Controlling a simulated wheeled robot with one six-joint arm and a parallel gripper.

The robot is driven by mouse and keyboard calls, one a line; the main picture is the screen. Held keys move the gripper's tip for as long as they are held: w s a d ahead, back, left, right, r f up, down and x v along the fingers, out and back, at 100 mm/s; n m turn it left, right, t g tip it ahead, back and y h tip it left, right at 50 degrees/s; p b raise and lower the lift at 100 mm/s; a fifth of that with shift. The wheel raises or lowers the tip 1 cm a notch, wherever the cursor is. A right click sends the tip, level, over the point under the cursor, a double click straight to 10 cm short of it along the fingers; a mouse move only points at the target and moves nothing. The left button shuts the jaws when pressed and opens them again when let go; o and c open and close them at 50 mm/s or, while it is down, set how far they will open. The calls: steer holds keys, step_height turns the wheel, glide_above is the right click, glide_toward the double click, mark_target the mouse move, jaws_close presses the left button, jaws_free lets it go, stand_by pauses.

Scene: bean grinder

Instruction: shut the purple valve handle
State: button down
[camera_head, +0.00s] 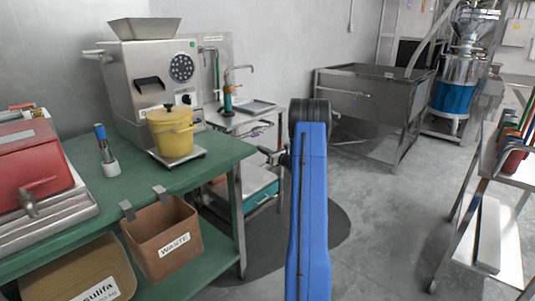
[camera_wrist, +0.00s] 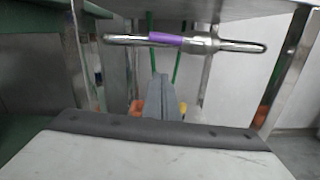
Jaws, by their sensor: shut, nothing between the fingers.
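The purple valve handle (camera_wrist: 166,39) shows in the wrist view as a purple sleeve on a metal pipe (camera_wrist: 225,45) that runs across the upper part of the picture, under a table top. My gripper (camera_wrist: 160,78) points toward it from below in that view. Its fingers are together and empty, with a visible gap in the picture between the tips and the purple part. How far apart they are in depth I cannot tell.
Metal table legs (camera_wrist: 77,65) stand on both sides in the wrist view. In the head view a green workbench (camera_head: 95,190) with a yellow pot (camera_head: 172,135) and a waste bin (camera_head: 160,235) is at left.

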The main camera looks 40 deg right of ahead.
steer(key=shift+w+d+r, duration=0.1)
steer(key=shift+w+r, duration=0.15)
steer(key=shift+r, duration=0.75)
steer(key=shift+w+d+r, duration=0.1)
steer(key=shift+w+r, duration=0.15)
steer(key=shift+r, duration=0.7)
steer(key=shift+a+r+m, duration=0.1)
steer(key=shift+r+m, duration=0.25)
steer(key=shift+m, duration=0.25)
steer(key=d+r+m, duration=0.5)
steer(key=r+m, duration=0.3)
steer(key=m, duration=0.5)
steer(key=shift+w+h, duration=0.15)
steer(key=shift+h, duration=0.15)
steer(key=shift+d, duration=0.1)
